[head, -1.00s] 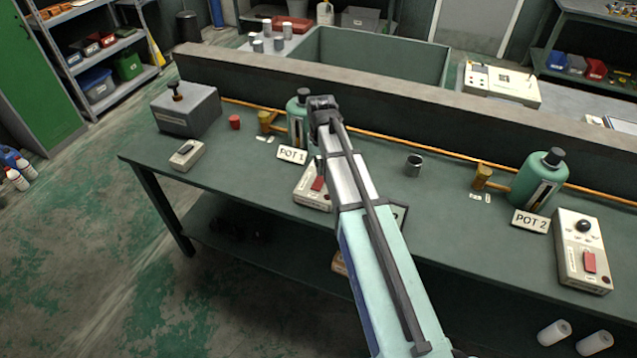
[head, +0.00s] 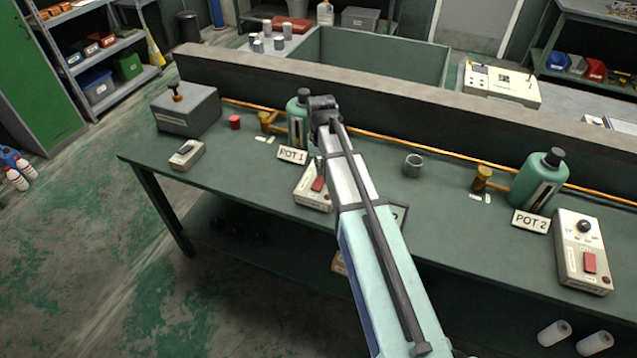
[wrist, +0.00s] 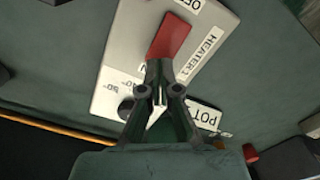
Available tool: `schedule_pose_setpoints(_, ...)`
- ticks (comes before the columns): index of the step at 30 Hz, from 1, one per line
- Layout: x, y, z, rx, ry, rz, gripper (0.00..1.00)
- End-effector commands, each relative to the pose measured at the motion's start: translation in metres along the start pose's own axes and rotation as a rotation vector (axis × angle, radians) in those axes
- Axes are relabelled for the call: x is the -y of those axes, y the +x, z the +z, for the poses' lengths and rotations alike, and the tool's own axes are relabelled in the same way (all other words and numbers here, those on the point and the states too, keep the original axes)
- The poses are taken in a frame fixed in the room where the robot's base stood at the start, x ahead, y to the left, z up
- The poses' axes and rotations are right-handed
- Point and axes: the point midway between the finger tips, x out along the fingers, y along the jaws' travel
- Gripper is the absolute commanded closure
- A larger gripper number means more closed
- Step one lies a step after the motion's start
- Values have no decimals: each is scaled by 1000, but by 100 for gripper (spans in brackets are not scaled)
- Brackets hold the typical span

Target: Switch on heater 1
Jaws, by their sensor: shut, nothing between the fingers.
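The heater 1 box (wrist: 115,70) is a pale unit with a "HEATER 1" label, and it fills the middle of the wrist view. Its red rocker switch (wrist: 170,36) lies between a partly cut-off "OFF" marking and a marking mostly hidden by my fingers. My gripper (wrist: 160,68) is shut and empty, its tips over the lower end of the red switch; I cannot tell whether they touch. A dark knob (wrist: 125,108) is left of the fingers. In the head view the heater 1 box (head: 306,198) is partly behind my arm, and the fingertips are hidden.
A green bottle (head: 298,125) stands behind the POT 1 sign (head: 292,155). A second bottle (head: 537,180), the POT 2 sign (head: 530,221) and another heater box (head: 580,252) are at the right. A copper pipe (head: 420,146) runs along the bench back. A metal cup (head: 413,166) stands mid-bench.

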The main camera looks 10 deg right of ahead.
Motion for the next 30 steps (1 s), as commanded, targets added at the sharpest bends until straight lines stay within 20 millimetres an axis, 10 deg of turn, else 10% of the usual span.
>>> schedule_pose_setpoints(30, 0, 13, 0, 0, 0, 0, 100)
